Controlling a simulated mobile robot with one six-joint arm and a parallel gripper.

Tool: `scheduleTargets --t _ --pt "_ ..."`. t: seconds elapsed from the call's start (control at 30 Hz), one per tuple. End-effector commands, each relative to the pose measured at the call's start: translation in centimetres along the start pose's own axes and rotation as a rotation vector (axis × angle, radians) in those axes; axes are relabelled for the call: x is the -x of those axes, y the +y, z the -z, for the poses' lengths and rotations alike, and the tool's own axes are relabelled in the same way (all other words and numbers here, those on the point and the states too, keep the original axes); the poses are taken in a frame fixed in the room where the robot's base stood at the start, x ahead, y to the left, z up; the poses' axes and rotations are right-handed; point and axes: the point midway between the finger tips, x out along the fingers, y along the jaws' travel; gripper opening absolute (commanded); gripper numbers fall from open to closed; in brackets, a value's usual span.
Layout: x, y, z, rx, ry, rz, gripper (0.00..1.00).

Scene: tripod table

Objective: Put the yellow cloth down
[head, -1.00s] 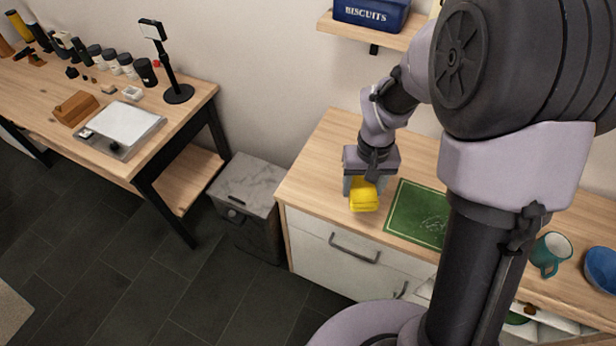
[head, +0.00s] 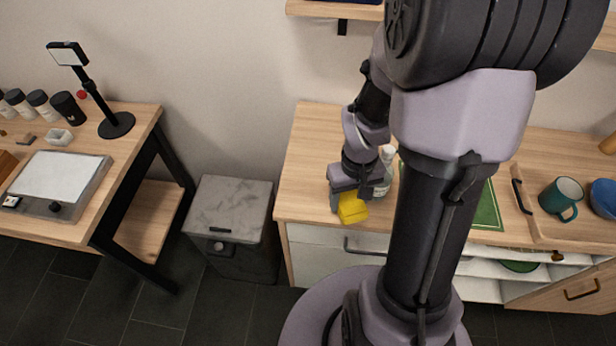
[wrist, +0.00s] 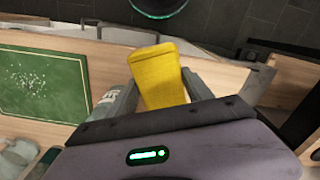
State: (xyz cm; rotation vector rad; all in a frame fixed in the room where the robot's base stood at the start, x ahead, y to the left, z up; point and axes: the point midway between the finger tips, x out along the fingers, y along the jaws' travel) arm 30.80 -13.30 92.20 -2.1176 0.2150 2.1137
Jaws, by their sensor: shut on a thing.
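The yellow cloth (head: 352,207) is a folded block held in my gripper (head: 349,199), near the front left part of the wooden counter (head: 305,178). In the wrist view the cloth (wrist: 158,75) sits between the two fingers of my gripper (wrist: 155,88), which is shut on it. Whether the cloth touches the counter cannot be told.
A green mat (head: 487,210) lies on the counter, partly behind my arm. A clear bottle (head: 385,172) stands close to my gripper. A teal mug (head: 562,198) and blue bowl (head: 604,198) are to the right. A grey bin (head: 232,215) stands left of the counter.

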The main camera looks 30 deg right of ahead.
Motion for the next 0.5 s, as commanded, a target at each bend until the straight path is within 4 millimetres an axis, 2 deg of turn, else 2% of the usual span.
scheduleTargets --t 0.03,0.2,0.3,0.43,0.5 --pt "-0.5 -0.6 1.7 0.005 0.002 0.0 0.08" --pt "-1.2 -2.2 7.5 0.003 0.001 0.0 0.08" --pt "-1.3 -3.0 10.0 0.002 0.001 0.0 0.08" --pt "-1.5 -3.4 11.5 0.0 -0.001 0.0 0.08" --pt "-2.4 -3.5 11.7 0.0 -0.002 0.0 0.08"
